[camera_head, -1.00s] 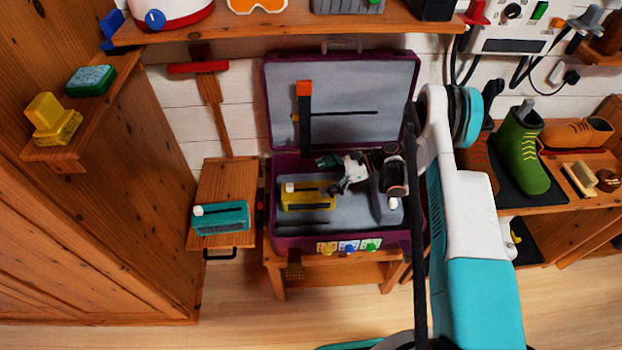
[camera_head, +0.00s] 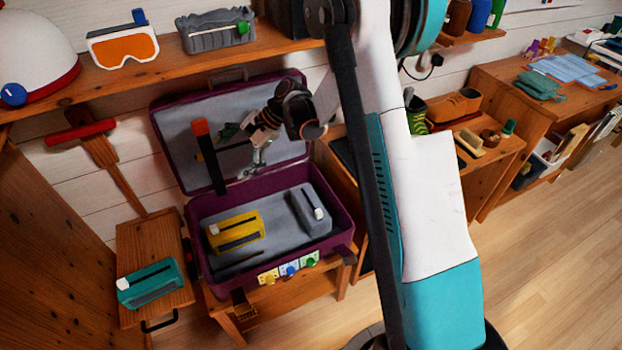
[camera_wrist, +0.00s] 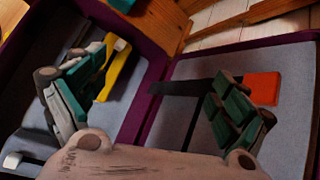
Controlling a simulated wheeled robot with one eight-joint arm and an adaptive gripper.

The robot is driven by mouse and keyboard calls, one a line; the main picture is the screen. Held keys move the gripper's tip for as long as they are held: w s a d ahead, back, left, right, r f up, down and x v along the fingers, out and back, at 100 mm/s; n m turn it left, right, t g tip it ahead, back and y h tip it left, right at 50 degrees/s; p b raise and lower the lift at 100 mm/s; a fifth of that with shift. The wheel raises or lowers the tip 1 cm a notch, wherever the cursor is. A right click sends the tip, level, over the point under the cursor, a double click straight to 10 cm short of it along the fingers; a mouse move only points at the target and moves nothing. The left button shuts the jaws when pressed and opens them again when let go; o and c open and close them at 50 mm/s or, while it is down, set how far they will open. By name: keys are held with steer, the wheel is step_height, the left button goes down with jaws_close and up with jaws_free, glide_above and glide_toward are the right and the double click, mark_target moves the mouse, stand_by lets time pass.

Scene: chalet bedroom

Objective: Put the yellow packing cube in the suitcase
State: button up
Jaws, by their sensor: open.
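The yellow packing cube (camera_head: 235,231) lies inside the open purple suitcase (camera_head: 341,222), on the left part of its grey-lined base. It also shows in the wrist view (camera_wrist: 116,68), partly hidden behind a finger. My gripper (camera_head: 245,147) is open and empty. It is up in front of the suitcase's raised lid, above and apart from the cube. In the wrist view its green-padded fingers (camera_wrist: 150,105) are spread wide with nothing between them.
A grey cube (camera_head: 310,211) lies at the right inside the suitcase. A dark strap with an orange end (camera_head: 201,128) is at the lid. A teal cube (camera_head: 150,283) lies on the small wooden stand at left. A shelf (camera_head: 130,65) with goggles is above.

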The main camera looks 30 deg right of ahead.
steer(key=s+d+r+n+t+h, duration=0.2)
steer(key=s+r+n+h, duration=0.35)
steer(key=s+r, duration=0.9)
steer(key=s+d+r+n+t+h, duration=0.1)
steer(key=s+d+n, duration=0.2)
steer(key=s, duration=0.5)
steer(key=s+d+r+n+t+h, duration=0.1)
steer(key=s+d+n+h, duration=0.1)
steer(key=s+n, duration=0.3)
steer(key=s, duration=0.4)
steer(key=shift+d+r+t, duration=0.2)
steer(key=shift+d+t, duration=0.2)
steer(key=shift+s, duration=0.1)
